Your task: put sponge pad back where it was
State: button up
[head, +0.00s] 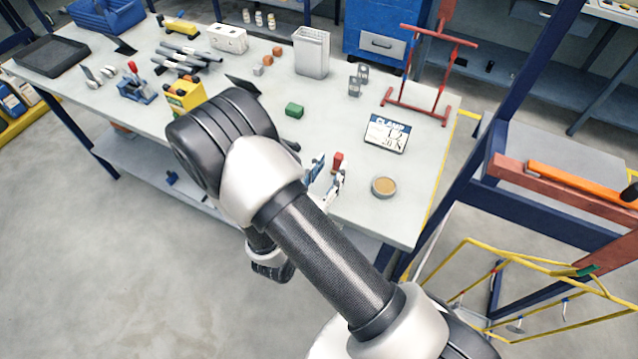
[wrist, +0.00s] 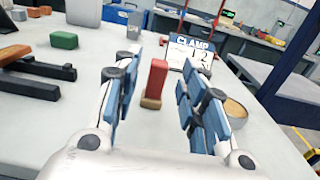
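My gripper (wrist: 160,100) is open and empty low over the workbench; it also shows in the head view (head: 325,183), partly hidden by my arm. A small upright red block with a tan foot (wrist: 156,82) stands on the bench, between the two fingers in the wrist view, with a gap on both sides; it also shows in the head view (head: 338,162). A green block (head: 294,110) lies farther back; it also shows in the wrist view (wrist: 64,40). No label shows which one is the sponge pad.
A round tin with tan filling (head: 384,187) stands right of my gripper. A "CLAMP" sign (head: 387,134) and a red frame stand (head: 430,85) are behind it. Dark bars (wrist: 35,75) lie to the left in the wrist view. Bare bench lies around the green block.

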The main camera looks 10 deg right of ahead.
jog(key=v, duration=0.7)
jog(key=s+d+r+m+g+h, duration=0.3)
jog(key=d+r+m+g+h, duration=0.1)
jog(key=d+r+m+g, duration=0.45)
jog(key=s+d+r+m+g+y, duration=0.3)
jog(key=s+m+g, duration=0.1)
jog(key=s+m, duration=0.2)
jog(key=s+d+r+m+g+y, duration=0.3)
jog(key=s+m+g, duration=0.1)
jog(key=s+m, duration=0.25)
jog(key=s+a+r+m+t+y, duration=0.2)
jog(key=a+r+m+t+y, duration=0.4)
jog(key=a+r+m+y, duration=0.1)
jog(key=shift+r+m+t+y+p, duration=0.3)
jog(key=shift+m+t+y+p, duration=0.1)
jog(key=shift+y, duration=0.4)
